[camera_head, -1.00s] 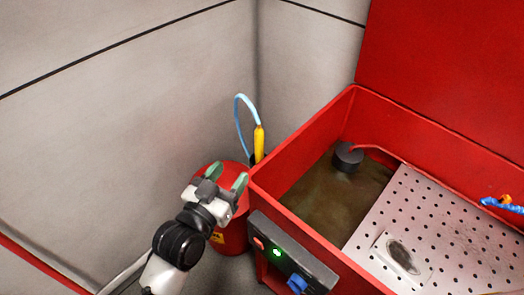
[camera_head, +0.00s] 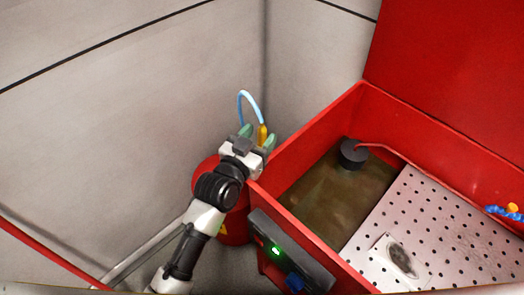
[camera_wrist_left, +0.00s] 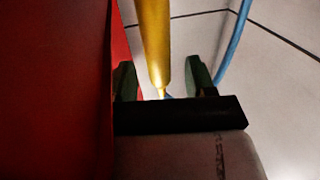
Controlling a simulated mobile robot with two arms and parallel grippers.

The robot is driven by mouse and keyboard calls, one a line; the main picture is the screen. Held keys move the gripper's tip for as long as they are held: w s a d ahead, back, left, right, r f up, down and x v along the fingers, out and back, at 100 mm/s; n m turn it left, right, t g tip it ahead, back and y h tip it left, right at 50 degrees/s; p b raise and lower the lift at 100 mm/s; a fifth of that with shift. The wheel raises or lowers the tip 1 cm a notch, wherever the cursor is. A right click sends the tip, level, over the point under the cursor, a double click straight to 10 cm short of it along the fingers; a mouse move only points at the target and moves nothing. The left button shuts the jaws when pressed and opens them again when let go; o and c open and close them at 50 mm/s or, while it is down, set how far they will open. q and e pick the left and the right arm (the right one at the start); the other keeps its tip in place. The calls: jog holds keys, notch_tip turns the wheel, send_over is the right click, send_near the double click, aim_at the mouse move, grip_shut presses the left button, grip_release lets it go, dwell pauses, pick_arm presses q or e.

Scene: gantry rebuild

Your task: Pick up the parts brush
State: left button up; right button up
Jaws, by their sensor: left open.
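The parts brush (camera_head: 262,131) has a yellow handle with a light blue hose looping up from it. It stands in the corner beside the outer left wall of the red washer. In the left wrist view the yellow handle (camera_wrist_left: 152,40) shows between the two green fingers, tapering toward the palm. My left gripper (camera_head: 257,137) is open at the handle, and its fingers hide part of it. I cannot tell whether they touch it. The brush's bristles are not visible. My right gripper is not in view.
The red washer's wall (camera_head: 315,130) stands close to the right of my left gripper. A red drum (camera_head: 236,230) is below my arm. The washer holds murky liquid, a black round part (camera_head: 352,153) and a perforated tray (camera_head: 440,228). Grey walls close the corner behind.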

pick_arm(q)
jog(key=shift+x, duration=0.85)
jog(key=shift+s, duration=0.1)
jog(key=c, duration=1)
